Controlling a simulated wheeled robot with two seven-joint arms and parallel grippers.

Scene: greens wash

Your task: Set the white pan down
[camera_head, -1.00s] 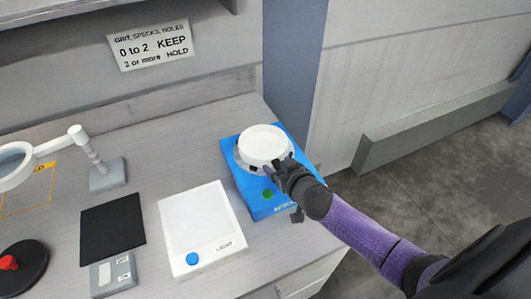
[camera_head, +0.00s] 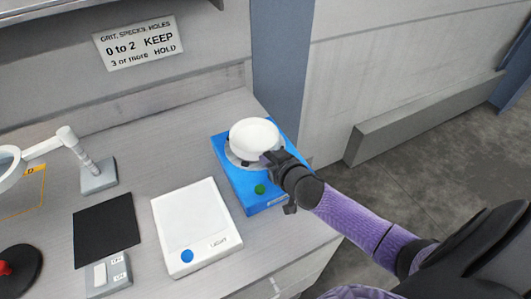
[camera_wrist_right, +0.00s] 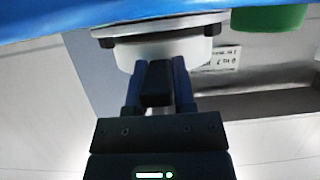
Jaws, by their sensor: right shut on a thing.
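The white pan (camera_head: 256,136) is a shallow round dish over the round grey plate (camera_head: 238,159) of a blue device (camera_head: 240,188). My right gripper (camera_head: 273,160) is shut on the near side of the pan. In the right wrist view, which looks upside down, the fingers (camera_wrist_right: 158,80) meet the wall of the pan (camera_wrist_right: 165,52), and the plate (camera_wrist_right: 150,26) with its dark tabs is right beside it. I cannot tell whether the pan rests fully on the plate. My left gripper is not in view.
A green button (camera_head: 260,189) is on the device's front. A white light panel (camera_head: 193,228), black mat (camera_head: 103,230), grey switch box (camera_head: 109,274) and magnifier lamp (camera_head: 97,176) stand to the left. A wall sign (camera_head: 138,43) hangs behind. The bench's right edge is close to the device.

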